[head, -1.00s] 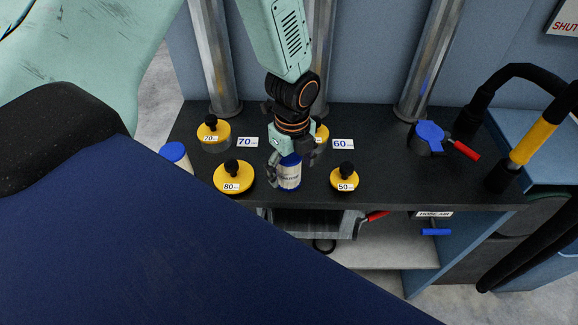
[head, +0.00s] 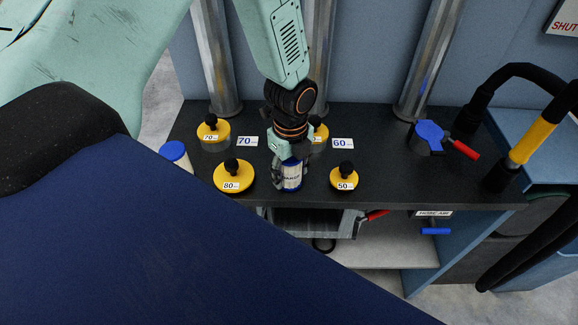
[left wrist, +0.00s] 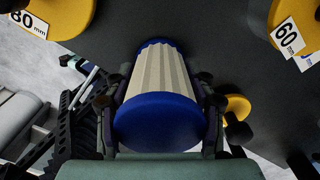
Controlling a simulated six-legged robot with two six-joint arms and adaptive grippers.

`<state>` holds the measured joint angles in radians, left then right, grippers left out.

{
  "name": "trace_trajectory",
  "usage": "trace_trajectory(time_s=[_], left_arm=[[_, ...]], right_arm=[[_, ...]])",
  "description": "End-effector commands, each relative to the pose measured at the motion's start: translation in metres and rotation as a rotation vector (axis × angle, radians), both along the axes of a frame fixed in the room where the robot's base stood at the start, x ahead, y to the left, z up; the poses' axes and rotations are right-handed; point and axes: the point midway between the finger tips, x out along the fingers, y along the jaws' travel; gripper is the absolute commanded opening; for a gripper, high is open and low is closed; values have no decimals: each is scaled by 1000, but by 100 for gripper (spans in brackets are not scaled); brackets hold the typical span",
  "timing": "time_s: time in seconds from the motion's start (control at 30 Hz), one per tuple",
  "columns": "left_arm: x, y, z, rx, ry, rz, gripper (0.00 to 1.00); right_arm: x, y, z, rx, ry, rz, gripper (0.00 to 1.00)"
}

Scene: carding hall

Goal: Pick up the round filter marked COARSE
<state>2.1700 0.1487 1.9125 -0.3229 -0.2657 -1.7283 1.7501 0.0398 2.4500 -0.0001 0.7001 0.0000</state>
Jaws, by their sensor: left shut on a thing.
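A round filter (head: 291,177) with a blue cap and a pale body stands on the dark bench between the yellow discs. Its label is too small to read for certain. My left gripper (head: 290,172) is around it from above and shut on it. In the left wrist view the filter (left wrist: 160,75) shows a pleated cream body with blue ends, held between the fingers (left wrist: 160,115). Another blue-capped cylinder (head: 174,152) stands at the bench's left edge, partly hidden by my own body. My right gripper is not in view.
Yellow discs with black knobs stand close by, marked 80 (head: 232,178), 50 (head: 344,177) and 70 (head: 212,134); one more is partly hidden behind the gripper. Metal pipes rise behind.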

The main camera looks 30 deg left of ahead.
Motion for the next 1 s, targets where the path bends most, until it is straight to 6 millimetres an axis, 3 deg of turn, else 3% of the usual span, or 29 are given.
trace_trajectory(time_s=[0.1, 0.43, 0.8, 1.0], left_arm=[[0, 0, 0, 0, 0, 0, 21], [1, 0, 9, 0, -3, 0, 21], [1, 0, 77, -1, -5, 1, 21], [0, 0, 97, 0, -1, 4, 21]], right_arm=[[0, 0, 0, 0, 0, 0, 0], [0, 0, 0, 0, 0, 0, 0], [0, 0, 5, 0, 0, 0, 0], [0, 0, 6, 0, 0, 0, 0]])
